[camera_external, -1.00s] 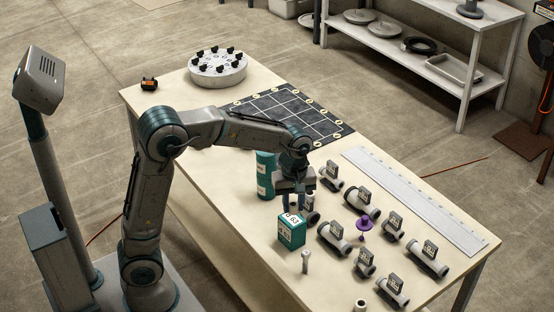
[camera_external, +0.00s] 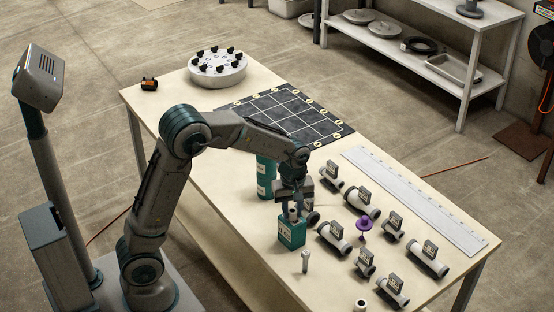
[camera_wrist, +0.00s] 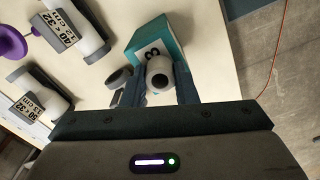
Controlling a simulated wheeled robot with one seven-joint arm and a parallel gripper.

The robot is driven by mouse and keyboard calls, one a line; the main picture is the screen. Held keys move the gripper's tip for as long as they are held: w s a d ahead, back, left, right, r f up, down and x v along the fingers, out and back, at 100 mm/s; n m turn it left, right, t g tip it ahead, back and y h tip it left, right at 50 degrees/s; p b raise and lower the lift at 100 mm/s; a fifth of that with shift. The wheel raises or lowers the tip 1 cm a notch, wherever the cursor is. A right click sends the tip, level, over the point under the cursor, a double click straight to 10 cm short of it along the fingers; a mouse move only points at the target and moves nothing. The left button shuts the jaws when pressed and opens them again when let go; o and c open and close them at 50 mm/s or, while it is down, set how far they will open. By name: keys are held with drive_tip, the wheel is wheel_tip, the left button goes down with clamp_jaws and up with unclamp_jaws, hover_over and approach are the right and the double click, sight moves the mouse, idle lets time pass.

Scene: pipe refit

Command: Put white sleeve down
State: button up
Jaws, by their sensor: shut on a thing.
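My gripper (camera_external: 293,203) is shut on a short white sleeve (camera_external: 292,211) over the near part of the table. In the wrist view the sleeve (camera_wrist: 159,72) sits between the two dark fingers, its round dark bore facing the camera. A teal box with a white label (camera_external: 291,235) stands right by the gripper; it also shows just behind the sleeve in the wrist view (camera_wrist: 150,38). I cannot tell whether the sleeve touches the box or the table.
Several labelled grey-white pipe pieces (camera_external: 333,238) and a purple piece (camera_external: 363,226) lie to the right. A teal cylinder (camera_external: 265,180) stands behind. A small upright pin (camera_external: 305,262) stands in front. A dark grid mat (camera_external: 290,112) lies further back. Bare tabletop lies front left.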

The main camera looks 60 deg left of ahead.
drive_tip(key=o, duration=0.9)
drive_tip(key=shift+f, duration=0.1)
drive_tip(key=shift+o, duration=0.2)
wheel_tip(320, 180, up, 12)
drive_tip(key=s+a+f+m+t, duration=0.1)
drive_tip(key=s+m, duration=0.6)
drive_tip(key=s, duration=0.4)
drive_tip(key=s+a+f+m+t, duration=0.1)
drive_tip(key=s+a+m, duration=0.1)
drive_tip(key=s+m, duration=0.4)
drive_tip(key=s, duration=0.5)
drive_tip(key=shift+s+f+m+t, duration=0.25)
drive_tip(key=shift+s+m+t, duration=0.05)
drive_tip(key=shift+m+t, duration=0.1)
